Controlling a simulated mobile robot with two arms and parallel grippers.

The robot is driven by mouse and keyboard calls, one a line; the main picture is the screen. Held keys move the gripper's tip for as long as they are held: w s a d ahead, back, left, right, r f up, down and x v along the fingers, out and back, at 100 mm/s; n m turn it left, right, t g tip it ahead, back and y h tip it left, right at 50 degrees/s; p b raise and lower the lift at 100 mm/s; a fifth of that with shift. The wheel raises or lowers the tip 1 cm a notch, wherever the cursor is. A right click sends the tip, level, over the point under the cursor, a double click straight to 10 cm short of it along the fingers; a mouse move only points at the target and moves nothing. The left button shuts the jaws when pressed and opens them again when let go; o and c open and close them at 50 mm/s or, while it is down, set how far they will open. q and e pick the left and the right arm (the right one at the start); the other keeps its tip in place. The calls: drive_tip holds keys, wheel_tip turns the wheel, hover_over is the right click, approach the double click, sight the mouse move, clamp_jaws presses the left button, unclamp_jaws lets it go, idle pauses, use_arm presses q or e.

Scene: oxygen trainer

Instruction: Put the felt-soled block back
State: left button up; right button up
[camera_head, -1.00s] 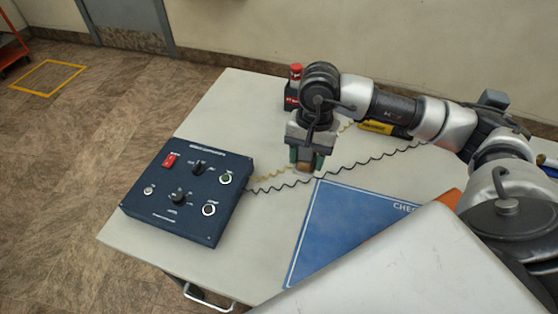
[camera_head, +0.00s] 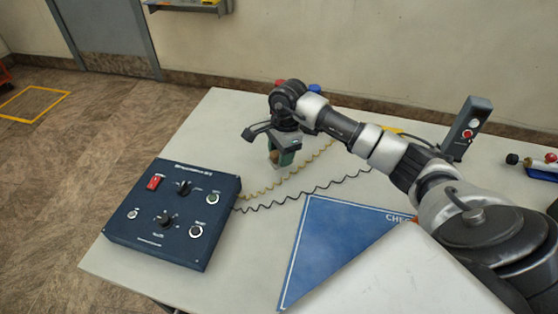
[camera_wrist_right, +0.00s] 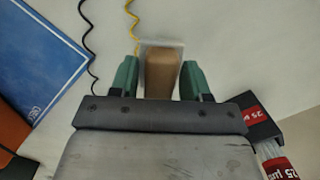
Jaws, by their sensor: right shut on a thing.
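The felt-soled block shows in the right wrist view (camera_wrist_right: 161,75) as a brown block with a pale, whitish layer at its far end. My right gripper (camera_wrist_right: 160,78) is shut on it, with a green finger on each side. In the head view the right gripper (camera_head: 281,160) points down over the back part of the white table, behind the blue control box; the block is mostly hidden there. I cannot tell whether the block touches the table. My left gripper is not in view.
The blue control box (camera_head: 168,240) stands at the table's left, with a yellow and a black coiled cord leading from it. A blue mat (camera_head: 335,240) lies front right. A dark holder labelled 25 (camera_wrist_right: 258,118) is beside the gripper. A grey upright device (camera_head: 467,130) stands back right.

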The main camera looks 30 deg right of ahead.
sight(279, 171)
drive_tip(key=shift+w+a+f, duration=0.1)
drive_tip(key=shift+w+f, duration=0.15)
drive_tip(key=shift+f, duration=2.05)
drive_tip(key=o, duration=0.9)
drive_tip(key=shift+p, duration=0.3)
drive_tip(key=r, duration=0.4)
drive_tip(key=d+r, duration=0.1)
drive_tip(key=r, duration=0.3)
drive_tip(key=r+b, duration=0.1)
drive_tip(key=r, duration=0.3)
drive_tip(key=shift+s+d+r, duration=0.1)
drive_tip(key=shift+d, duration=0.15)
